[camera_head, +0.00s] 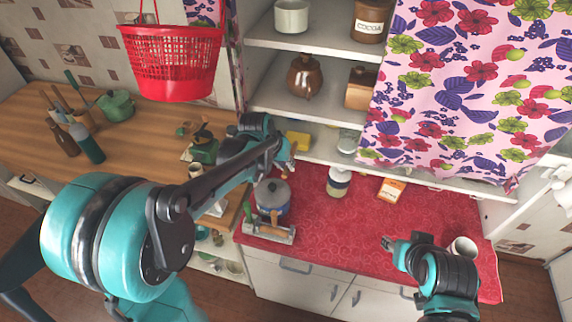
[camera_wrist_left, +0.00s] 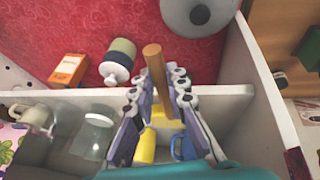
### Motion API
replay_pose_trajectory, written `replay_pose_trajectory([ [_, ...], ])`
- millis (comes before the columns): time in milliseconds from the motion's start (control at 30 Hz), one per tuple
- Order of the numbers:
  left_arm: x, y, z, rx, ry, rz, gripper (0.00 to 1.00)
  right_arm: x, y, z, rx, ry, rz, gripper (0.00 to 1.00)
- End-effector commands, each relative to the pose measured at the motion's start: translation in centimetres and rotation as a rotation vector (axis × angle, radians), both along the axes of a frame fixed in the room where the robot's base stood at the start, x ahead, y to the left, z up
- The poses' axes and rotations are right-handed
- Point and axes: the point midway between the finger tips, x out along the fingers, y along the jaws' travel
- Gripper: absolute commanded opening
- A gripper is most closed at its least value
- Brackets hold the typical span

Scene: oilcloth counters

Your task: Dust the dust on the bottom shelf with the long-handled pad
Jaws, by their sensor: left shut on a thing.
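My left gripper (camera_head: 288,158) is at the bottom shelf (camera_head: 322,151) of the white unit, at its left end. In the left wrist view the gripper (camera_wrist_left: 158,88) is shut around a wooden handle (camera_wrist_left: 154,66). A yellow pad (camera_wrist_left: 166,122) shows between and behind the fingers. In the head view a yellow thing (camera_head: 298,140) shows on the shelf beside the gripper; I cannot tell whether it is the pad. I cannot make out the dust. My right gripper (camera_head: 389,243) is over the red counter; its jaw opening is unclear.
A glass jar (camera_head: 348,141) stands on the bottom shelf, and a blue mug (camera_wrist_left: 184,147) is near the pad. A lidded pot (camera_head: 272,196), a jar (camera_head: 338,182) and an orange box (camera_head: 391,189) stand on the red counter (camera_head: 320,235). A flowered curtain (camera_head: 470,80) covers the shelves' right side.

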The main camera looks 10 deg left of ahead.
Motion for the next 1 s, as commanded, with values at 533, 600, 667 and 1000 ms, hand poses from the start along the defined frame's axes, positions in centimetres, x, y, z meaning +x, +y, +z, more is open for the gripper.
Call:
replay_pose_trajectory([
  [533,-0.1,-2.5,-0.1,0.0,0.001,-0.002,0.0,0.0,0.0,-0.3,0.0,0.0,0.0,0.4],
  [600,-0.1,-2.8,-0.1,0.0,0.001,-0.002,0.0,0.0,0.0,-0.3,0.0,0.0,0.0,0.4],
  [667,-0.1,-3.2,0.0,-0.001,0.001,-0.003,0.0,0.0,0.0,-0.3,0.0,0.0,0.0,0.4],
  [1000,-0.2,-4.7,-0.1,-0.001,0.0,-0.003,0.0,0.0,0.0,-0.5,0.0,0.0,0.0,0.4],
])
